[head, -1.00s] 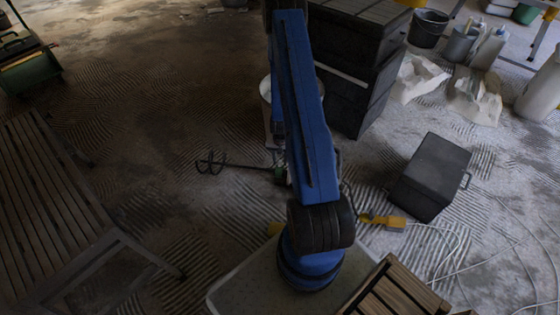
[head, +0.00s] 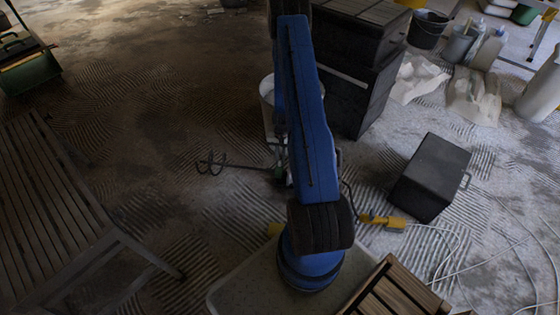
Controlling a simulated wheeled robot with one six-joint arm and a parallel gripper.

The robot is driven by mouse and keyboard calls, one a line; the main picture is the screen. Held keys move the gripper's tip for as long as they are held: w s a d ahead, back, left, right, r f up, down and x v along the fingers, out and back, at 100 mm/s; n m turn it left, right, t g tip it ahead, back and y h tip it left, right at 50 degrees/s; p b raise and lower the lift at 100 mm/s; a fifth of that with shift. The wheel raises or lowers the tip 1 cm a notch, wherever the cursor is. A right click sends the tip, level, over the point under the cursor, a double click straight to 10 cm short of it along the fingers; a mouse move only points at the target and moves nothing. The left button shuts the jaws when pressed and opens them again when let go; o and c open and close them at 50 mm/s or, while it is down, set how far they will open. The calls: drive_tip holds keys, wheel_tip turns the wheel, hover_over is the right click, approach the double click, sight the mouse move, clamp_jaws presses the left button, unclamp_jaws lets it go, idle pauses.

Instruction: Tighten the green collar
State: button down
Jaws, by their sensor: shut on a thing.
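A dark mixing paddle lies on the ridged floor, its spiral end (head: 210,163) to the left and its thin shaft running right. The green collar (head: 279,172) sits at the right end of that shaft, beside my blue arm. My gripper (head: 279,156) is mostly hidden behind my upper arm; only small pale parts show just above the collar. It is shut at the collar, but the fingertips and their exact contact are hidden. What lies right of the collar is also covered by my arm.
A pale bucket (head: 267,95) stands behind my arm, against dark stacked crates (head: 352,90). A black box (head: 431,177) and yellow connector (head: 384,221) with white cable lie right. A slatted wooden bench (head: 50,190) stands left. The floor beyond the paddle is clear.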

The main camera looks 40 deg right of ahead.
drive_tip(key=shift+w+d, duration=0.1)
idle(0.3)
drive_tip(key=c, duration=1.7)
unclamp_jaws()
drive_tip(key=v, duration=1.7)
drive_tip(key=shift+w+d, duration=0.25)
drive_tip(key=shift+d, duration=0.05)
